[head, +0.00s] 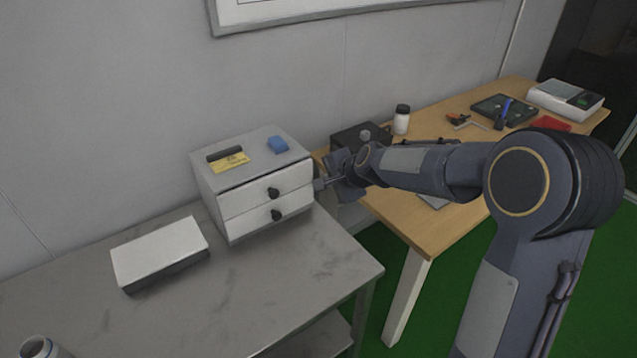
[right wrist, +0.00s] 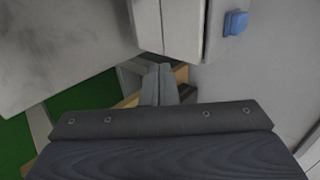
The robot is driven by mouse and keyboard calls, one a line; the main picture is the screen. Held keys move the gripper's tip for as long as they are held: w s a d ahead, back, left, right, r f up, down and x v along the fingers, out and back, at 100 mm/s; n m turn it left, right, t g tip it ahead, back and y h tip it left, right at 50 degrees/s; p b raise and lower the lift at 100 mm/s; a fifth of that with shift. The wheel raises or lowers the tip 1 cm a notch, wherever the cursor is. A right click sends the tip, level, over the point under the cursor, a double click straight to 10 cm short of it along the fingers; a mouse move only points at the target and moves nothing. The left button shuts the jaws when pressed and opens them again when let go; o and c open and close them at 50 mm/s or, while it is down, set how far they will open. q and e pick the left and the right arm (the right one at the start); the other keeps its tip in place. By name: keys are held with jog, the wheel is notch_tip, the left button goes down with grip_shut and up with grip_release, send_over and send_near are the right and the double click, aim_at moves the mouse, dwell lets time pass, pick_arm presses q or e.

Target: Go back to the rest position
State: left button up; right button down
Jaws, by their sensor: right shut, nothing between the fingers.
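My right arm reaches in from the right in the head view. My right gripper (head: 320,184) is beside the right side of the white two-drawer cabinet (head: 232,205), near its front corner. Both drawers look closed. In the right wrist view the gripper's fingers (right wrist: 160,84) are together with nothing between them, just off the cabinet (right wrist: 153,25). I cannot tell whether they touch it. My left gripper is not in either view.
The cabinet stands on a grey table (head: 330,262) beside a white box (head: 160,250). A blue block (head: 278,145) lies on the cabinet. A wooden table (head: 440,235) holds a dark box (head: 350,138), a white bottle (head: 401,120) and tools. Green floor lies below.

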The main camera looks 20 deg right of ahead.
jog(key=s+d+r+n+g+y, duration=0.1)
jog(key=s+r+n, duration=0.2)
jog(key=s, duration=0.7)
jog(key=s+d+r+n+g+y, duration=0.1)
jog(key=s+r+n, duration=0.25)
jog(key=s, duration=0.65)
jog(key=s+f+n, duration=0.2)
jog(key=s+n, duration=0.1)
jog(key=s, duration=0.5)
jog(key=s+f+n+g+h+p, duration=0.1)
jog(key=s+f+n, duration=0.1)
jog(key=s, duration=0.6)
jog(key=shift+s+a+n, duration=0.2)
jog(key=shift+n, duration=0.25)
